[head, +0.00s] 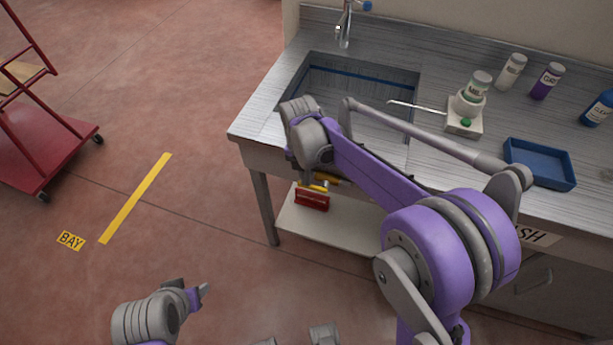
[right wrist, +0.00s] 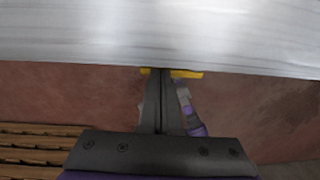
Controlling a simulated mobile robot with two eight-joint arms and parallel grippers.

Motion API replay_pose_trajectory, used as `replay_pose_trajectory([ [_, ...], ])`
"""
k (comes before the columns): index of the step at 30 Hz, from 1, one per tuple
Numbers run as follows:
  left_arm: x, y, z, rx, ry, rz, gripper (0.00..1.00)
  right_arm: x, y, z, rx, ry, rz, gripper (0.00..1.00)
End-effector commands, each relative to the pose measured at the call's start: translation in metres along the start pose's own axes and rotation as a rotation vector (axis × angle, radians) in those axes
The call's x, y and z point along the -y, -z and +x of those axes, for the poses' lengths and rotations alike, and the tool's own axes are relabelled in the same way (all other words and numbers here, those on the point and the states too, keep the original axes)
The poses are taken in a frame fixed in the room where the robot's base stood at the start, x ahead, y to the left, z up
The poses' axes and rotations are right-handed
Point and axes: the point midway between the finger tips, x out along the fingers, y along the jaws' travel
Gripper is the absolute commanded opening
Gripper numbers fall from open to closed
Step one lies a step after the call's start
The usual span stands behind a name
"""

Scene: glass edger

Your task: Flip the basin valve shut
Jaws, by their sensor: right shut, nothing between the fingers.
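A yellow piece, which looks like the valve's lever (right wrist: 186,74), shows at the lower edge of a large grey metal surface in the right wrist view. My right gripper (right wrist: 160,76) is shut and empty, with its fingertips at this yellow piece; whether they touch cannot be told. In the head view, yellow parts (head: 326,178) show just below the counter's front edge, under my right wrist. My right fingers are mostly hidden there by the wrist. My left gripper (head: 200,291) is low over the floor, far from the basin, and its opening is unclear.
The basin (head: 360,80) is sunk in the metal counter (head: 450,70), with a tap (head: 344,28) behind it. A red item (head: 311,198) is on the lower shelf (head: 338,229). A blue tray (head: 541,163) and bottles stand at right. A red cart (head: 40,160) stands left; floor between is clear.

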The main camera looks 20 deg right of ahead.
Motion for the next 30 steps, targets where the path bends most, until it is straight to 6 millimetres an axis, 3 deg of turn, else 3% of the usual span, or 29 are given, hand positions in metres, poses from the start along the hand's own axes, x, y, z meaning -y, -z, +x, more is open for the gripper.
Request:
replay_pose_trajectory([
  [13, 0.000, -0.007, 0.012, 0.004, 0.000, 0.000, 0.50, -0.010, 0.000, 0.014, 0.000, 0.216, -0.003, 0.00],
  [30, 0.000, -0.018, 0.032, 0.012, 0.000, 0.000, 0.50, -0.015, 0.000, 0.042, 0.000, 0.210, 0.000, 0.00],
])
